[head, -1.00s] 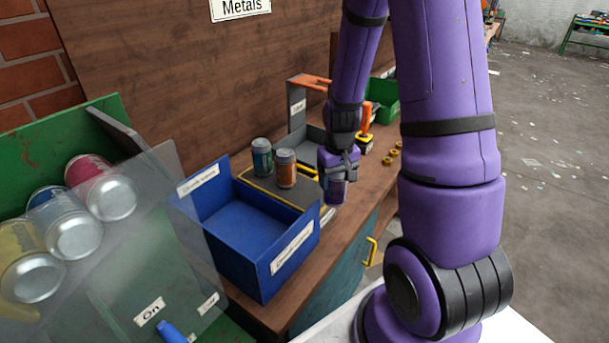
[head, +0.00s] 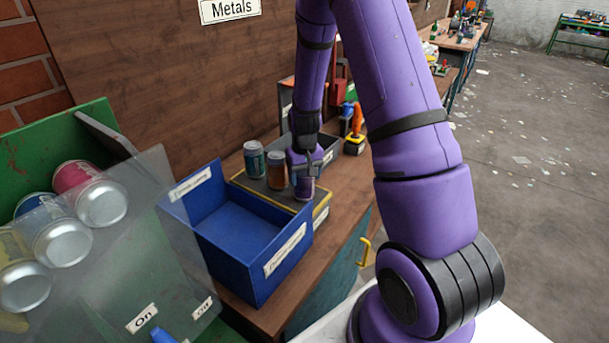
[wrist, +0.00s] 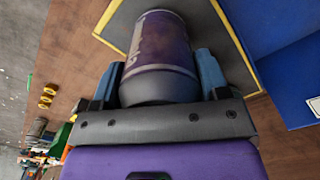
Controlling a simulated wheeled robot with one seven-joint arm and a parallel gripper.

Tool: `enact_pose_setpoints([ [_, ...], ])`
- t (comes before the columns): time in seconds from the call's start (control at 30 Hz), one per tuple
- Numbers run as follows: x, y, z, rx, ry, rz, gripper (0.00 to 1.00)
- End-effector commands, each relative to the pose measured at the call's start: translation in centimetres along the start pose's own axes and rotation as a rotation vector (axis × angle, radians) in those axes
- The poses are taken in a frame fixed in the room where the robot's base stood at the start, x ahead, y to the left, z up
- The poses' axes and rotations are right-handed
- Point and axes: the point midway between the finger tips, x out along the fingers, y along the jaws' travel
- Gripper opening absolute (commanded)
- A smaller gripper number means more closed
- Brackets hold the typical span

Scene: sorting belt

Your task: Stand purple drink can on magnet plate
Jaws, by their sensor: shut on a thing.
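The purple drink can (head: 303,188) is held in my gripper (head: 306,172), which is shut on it. In the wrist view the can (wrist: 160,55) sits between the two blue fingers of my gripper (wrist: 160,78). The magnet plate (head: 252,187) is a dark grey plate with a yellow border on the bench; it also shows behind the can in the wrist view (wrist: 215,40). The can looks upright at the plate's right part. I cannot tell whether its base touches the plate. An orange-brown can (head: 277,170) and a teal can (head: 254,160) stand on the plate, left of my gripper.
A blue open bin (head: 285,256) stands in front of the plate, close to the held can. A grey tray (head: 326,152) and an orange-and-yellow drill (head: 356,130) are behind. A clear-panelled chute with several cans (head: 100,203) is at the left.

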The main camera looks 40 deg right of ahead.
Motion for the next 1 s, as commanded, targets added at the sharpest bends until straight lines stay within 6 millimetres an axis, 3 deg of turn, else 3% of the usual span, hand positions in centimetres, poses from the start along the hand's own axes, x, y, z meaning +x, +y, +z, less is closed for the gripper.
enact_pose_setpoints([
  [0.33,0.3,0.0,0.0,0.000,0.000,0.000,0.46],
  [0.37,0.3,0.0,0.0,0.000,0.000,0.000,0.75],
  [0.43,0.3,0.0,0.0,0.000,0.000,0.000,0.91],
  [0.47,0.2,0.0,0.0,0.000,0.000,0.000,0.93],
  [0.77,0.1,0.0,0.0,0.000,0.001,0.000,0.93],
  [1.0,-2.7,0.0,-0.1,0.000,0.004,0.000,0.93],
])
